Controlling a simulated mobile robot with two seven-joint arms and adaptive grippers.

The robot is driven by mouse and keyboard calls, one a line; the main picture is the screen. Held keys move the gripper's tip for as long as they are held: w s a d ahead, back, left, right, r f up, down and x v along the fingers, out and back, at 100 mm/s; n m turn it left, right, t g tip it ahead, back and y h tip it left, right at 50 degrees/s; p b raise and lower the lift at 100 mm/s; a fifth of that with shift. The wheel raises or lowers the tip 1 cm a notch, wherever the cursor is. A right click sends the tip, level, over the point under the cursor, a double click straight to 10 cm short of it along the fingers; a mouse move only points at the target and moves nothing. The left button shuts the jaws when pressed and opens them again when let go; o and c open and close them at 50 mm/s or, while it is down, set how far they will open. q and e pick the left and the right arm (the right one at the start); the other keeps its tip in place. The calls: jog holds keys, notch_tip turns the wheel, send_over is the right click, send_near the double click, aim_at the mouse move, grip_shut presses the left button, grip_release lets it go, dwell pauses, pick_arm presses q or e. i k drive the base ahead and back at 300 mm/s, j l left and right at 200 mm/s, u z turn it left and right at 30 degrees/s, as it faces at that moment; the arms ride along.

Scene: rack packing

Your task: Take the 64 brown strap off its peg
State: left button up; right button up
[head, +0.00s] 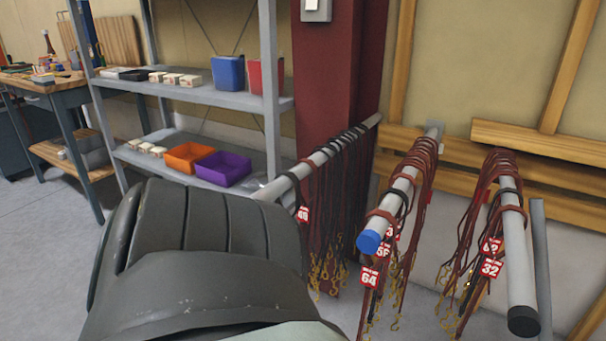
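The red tag marked 64 (370,277) hangs just below the blue end cap of the middle peg (372,240). The 64 brown strap (381,215) appears to be the front loop over that peg, close behind the cap. Its lower part hangs among other straps, so I cannot trace it fully. Several more brown and dark straps hang behind it on the same peg, with a tag marked 56 (383,252) close by. Neither of my grippers is in view, and nothing is seen touching the strap.
A left peg (289,184) holds dark straps, and a right peg (516,260) with a black cap holds brown straps tagged 62 and 32. A dark grey ribbed shape fills the lower left foreground. A metal shelf (190,92) with bins stands behind.

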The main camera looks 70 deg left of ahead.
aim_at(369, 276)
jog(key=u, duration=1.65)
jog(key=k+l+z, duration=0.15)
jog(key=k+l, duration=0.4)
jog(key=k, duration=0.15)
jog(key=i, duration=0.25)
jog(key=l+z, duration=0.05)
jog(key=l, duration=0.05)
